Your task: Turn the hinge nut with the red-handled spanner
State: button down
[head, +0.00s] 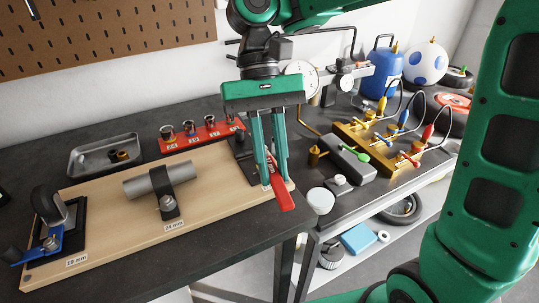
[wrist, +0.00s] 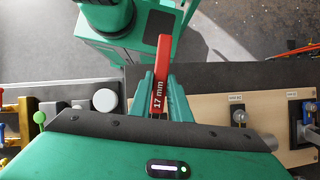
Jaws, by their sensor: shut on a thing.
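My gripper (head: 274,179) is shut on the red-handled spanner (head: 283,196) at the right end of the wooden board. In the wrist view the spanner's red handle (wrist: 161,70) stands between the fingers and reads "17 mm"; its other end is hidden. A black fixture (head: 241,150) stands just left of my gripper, partly covered by it. Whether the spanner touches a nut there is hidden. A nut on a black strap (head: 168,204) over a grey cylinder is labelled 24 mm.
The wooden board (head: 115,217) lies on the dark bench. Behind it are a metal tray (head: 80,162) and a red rack (head: 182,143) of sockets. At right, a brass fixture (head: 372,146) with coloured handles and a white round knob (head: 320,201) stand close to my gripper.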

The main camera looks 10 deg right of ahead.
jog(key=shift+f, duration=1.8)
jog(key=shift+s+f, duration=0.1)
jog(key=shift+f, duration=0.75)
jog(key=shift+a+m+y, duration=0.6)
jog(key=shift+a+m, duration=0.25)
jog(key=shift+m, duration=0.25)
jog(key=shift+a+m+y, duration=0.3)
jog(key=shift+a+m, duration=0.15)
jog(key=shift+m, duration=0.15)
jog(key=shift+w+a+m+y, duration=0.2)
jog(key=shift+a+m+y, duration=0.15)
jog(key=shift+m, duration=0.25)
jog(key=shift+w+a+f+m+t+y, duration=0.1)
jog(key=shift+w+a+m+t+y, duration=0.15)
jog(key=shift+a+m, duration=0.25)
jog(key=shift+w+a+m+t+y, duration=0.1)
jog(key=shift+a+m+t+y, duration=0.2)
jog(key=shift+m, duration=0.3)
